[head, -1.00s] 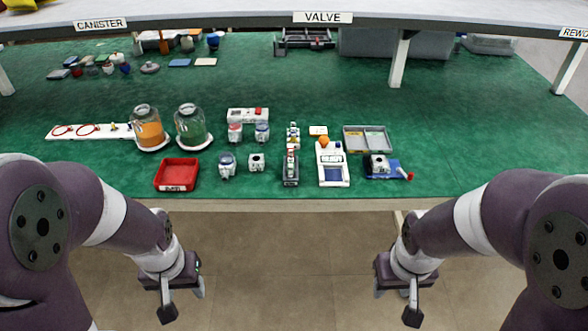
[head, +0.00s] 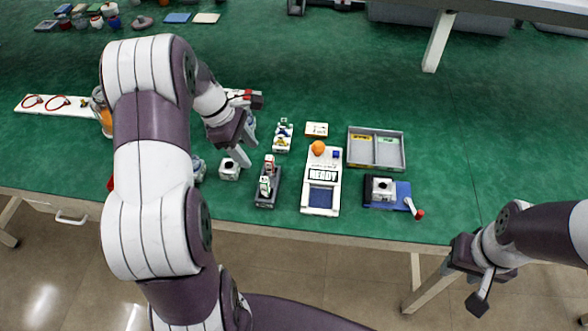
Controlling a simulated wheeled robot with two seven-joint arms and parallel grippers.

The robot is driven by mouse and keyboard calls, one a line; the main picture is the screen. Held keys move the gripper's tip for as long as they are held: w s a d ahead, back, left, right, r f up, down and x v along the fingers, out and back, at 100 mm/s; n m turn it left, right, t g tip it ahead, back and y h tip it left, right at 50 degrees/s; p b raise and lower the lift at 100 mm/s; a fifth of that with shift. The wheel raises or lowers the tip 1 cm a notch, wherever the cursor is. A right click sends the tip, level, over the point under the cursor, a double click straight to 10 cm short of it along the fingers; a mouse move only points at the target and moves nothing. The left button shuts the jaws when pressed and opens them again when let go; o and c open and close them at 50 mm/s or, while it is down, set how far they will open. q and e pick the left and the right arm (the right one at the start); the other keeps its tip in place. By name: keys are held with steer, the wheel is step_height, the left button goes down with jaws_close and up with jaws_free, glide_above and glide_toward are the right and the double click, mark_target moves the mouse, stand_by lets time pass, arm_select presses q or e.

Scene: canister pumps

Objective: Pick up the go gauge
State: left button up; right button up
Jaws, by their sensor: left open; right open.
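No label reading "go" is legible, so I cannot tell for sure which piece is the go gauge. A dark stand (head: 267,201) holds small white pieces with red marks (head: 268,167). Behind it are small white pieces with green and yellow marks (head: 283,136). My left gripper (head: 248,142) is open and empty, pointing down over the table to the left of these pieces, near a white block with a round dark top (head: 230,169). My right gripper (head: 485,285) is open and empty, off the table's front edge at the right.
A white device reading READY (head: 322,186) with an orange ball (head: 318,148) stands mid-table. Right of it are a grey two-compartment tray (head: 404,152) and a blue plate (head: 402,189) with a white block and red-tipped lever. My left arm hides the jars and most of the red tray.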

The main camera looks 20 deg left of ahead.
mark_target(265, 185)
arm_select(q)
steer(key=shift+n, duration=0.4)
steer(key=x, duration=0.3)
steer(key=s+x, duration=0.1)
steer(key=x, duration=0.3)
steer(key=shift+s+d+f, duration=0.1)
steer(key=shift+s+f, duration=0.1)
steer(key=x, duration=0.2)
steer(key=s+x, duration=0.1)
steer(key=x, duration=0.1)
steer(key=shift+p, duration=0.3)
steer(key=shift+w+f, duration=0.2)
steer(key=shift+f, duration=0.2)
steer(key=shift+w+d+f, duration=0.1)
steer(key=c, duration=0.7)
jaws_close()
arm_select(e)
steer(key=shift+s+a+r, duration=0.25)
steer(key=shift+s+r, duration=0.2)
steer(key=shift+s, duration=0.2)
